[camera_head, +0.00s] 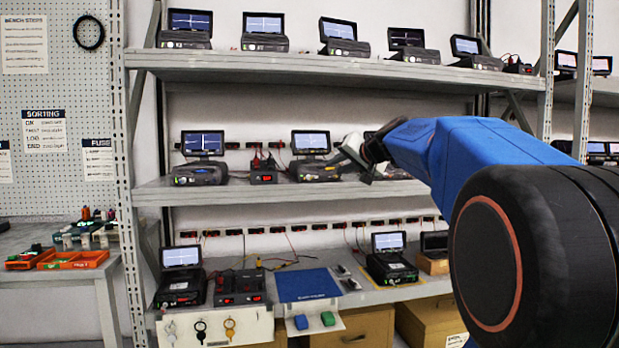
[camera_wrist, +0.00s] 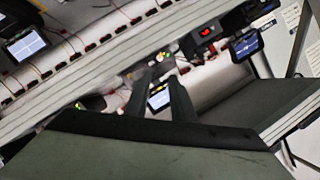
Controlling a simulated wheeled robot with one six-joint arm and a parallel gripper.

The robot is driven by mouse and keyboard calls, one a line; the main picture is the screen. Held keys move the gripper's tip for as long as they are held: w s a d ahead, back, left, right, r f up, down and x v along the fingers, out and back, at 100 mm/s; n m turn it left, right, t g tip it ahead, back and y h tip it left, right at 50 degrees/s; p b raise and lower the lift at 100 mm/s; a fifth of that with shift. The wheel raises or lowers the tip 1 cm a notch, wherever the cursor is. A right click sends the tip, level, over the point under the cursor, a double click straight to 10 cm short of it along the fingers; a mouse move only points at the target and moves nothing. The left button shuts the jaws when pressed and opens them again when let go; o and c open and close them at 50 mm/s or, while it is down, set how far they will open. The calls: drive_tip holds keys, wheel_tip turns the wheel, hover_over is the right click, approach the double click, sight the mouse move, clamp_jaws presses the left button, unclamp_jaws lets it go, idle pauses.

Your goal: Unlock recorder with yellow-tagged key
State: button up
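A key with a yellow tag (camera_head: 229,325) hangs on a white panel (camera_head: 262,325) at the front edge of the lowest shelf in the head view. A dark-tagged key (camera_head: 200,328) and a pale-tagged key (camera_head: 170,331) hang to its left. Several recorders with lit screens stand on the shelves, such as one on the lowest shelf (camera_head: 181,278) and one on the middle shelf (camera_head: 318,168). Which one the key fits, I cannot tell. My gripper (camera_head: 356,158) is in front of the middle shelf, above and right of the keys. The wrist view shows its fingers (camera_wrist: 163,92) apart and empty.
A blue mat (camera_head: 308,284) and a dark box (camera_head: 239,288) lie on the lowest shelf. Blue and green blocks (camera_head: 314,321) sit on a ledge below the mat. The rack's upright post (camera_head: 128,190) borders the left. Orange trays (camera_head: 73,259) rest on a side bench.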

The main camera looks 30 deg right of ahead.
approach(315, 175)
drive_tip(key=w+a, duration=0.1)
drive_tip(key=w+a+f, duration=0.2)
drive_tip(key=w, duration=0.1)
drive_tip(key=shift+w+f, duration=0.1)
clamp_jaws()
